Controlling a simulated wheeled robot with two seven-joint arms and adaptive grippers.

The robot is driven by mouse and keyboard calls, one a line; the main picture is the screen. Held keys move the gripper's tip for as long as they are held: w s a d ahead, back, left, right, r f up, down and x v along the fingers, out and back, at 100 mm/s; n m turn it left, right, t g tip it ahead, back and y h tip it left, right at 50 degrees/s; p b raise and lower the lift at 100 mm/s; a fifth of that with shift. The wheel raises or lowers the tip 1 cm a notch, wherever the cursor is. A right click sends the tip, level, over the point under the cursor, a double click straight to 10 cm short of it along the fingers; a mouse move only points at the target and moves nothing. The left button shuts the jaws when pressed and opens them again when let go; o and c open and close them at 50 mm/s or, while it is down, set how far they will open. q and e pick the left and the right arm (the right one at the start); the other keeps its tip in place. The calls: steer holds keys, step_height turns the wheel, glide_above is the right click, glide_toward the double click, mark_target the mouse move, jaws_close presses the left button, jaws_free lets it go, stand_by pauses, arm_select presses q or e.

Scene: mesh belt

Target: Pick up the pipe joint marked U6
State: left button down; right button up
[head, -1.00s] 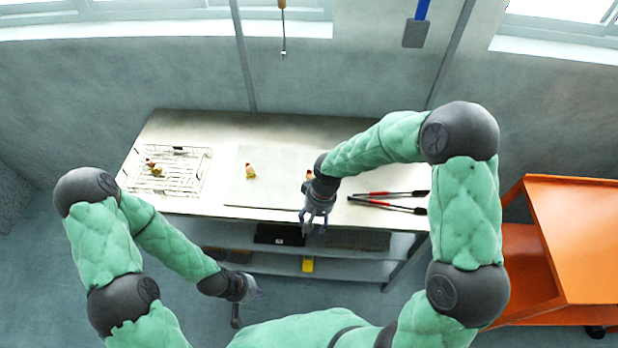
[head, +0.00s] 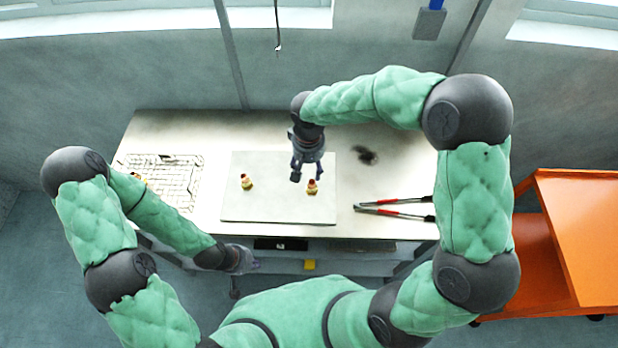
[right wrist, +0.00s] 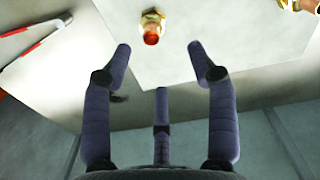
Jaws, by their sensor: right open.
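No U6 mark is readable on either. My right gripper (head: 308,172) is open and empty, above the board and just behind the right joint. In the right wrist view the right joint (right wrist: 152,25) lies beyond the spread fingers (right wrist: 158,50), apart from them. The left joint (right wrist: 300,4) is cut off at the top right there. My left gripper (head: 250,263) is low by the table's front edge; its fingers are unclear.
An orange cart (head: 585,220) stands at the right. The board between the joints is clear.

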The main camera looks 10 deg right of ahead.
mark_target(312, 181)
steer(key=f, duration=0.3)
steer(key=shift+s+f, duration=0.35)
steer(key=shift+s, duration=0.05)
steer(key=shift+w+f, duration=0.2)
steer(key=shift+f, duration=0.25)
steer(key=shift+s+d+f+b, duration=0.2)
steer(key=shift+f+b, duration=0.1)
steer(key=shift+f, duration=0.25)
steer(key=f, duration=0.4)
steer(key=shift+d, duration=0.2)
jaws_close()
